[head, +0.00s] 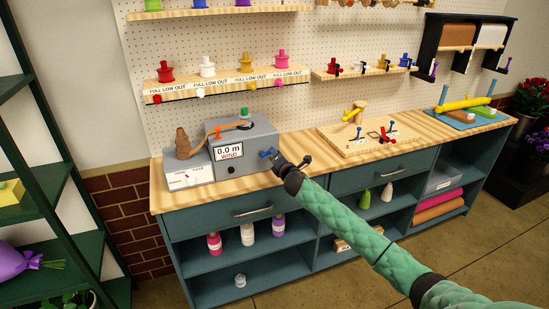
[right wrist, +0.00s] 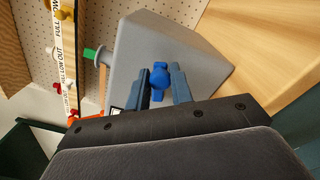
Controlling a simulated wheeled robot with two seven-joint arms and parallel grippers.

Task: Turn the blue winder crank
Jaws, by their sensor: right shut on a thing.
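The grey winder box (head: 249,140) stands on the wooden counter, with a display on its front that reads 0.0 m WIND. It also fills the middle of the right wrist view (right wrist: 150,45). The blue winder crank (right wrist: 159,78) is at the side of the box, between the two fingers of my right gripper (right wrist: 161,85). The gripper is shut on the crank's knob. My left gripper is in neither view.
A white box (head: 188,176) with a brown figure stands left of the winder. A wooden board (head: 370,137) with small blue, red and black handles lies to the right. Shelves with coloured spools (head: 207,68) hang behind. Counter right of the winder is partly clear.

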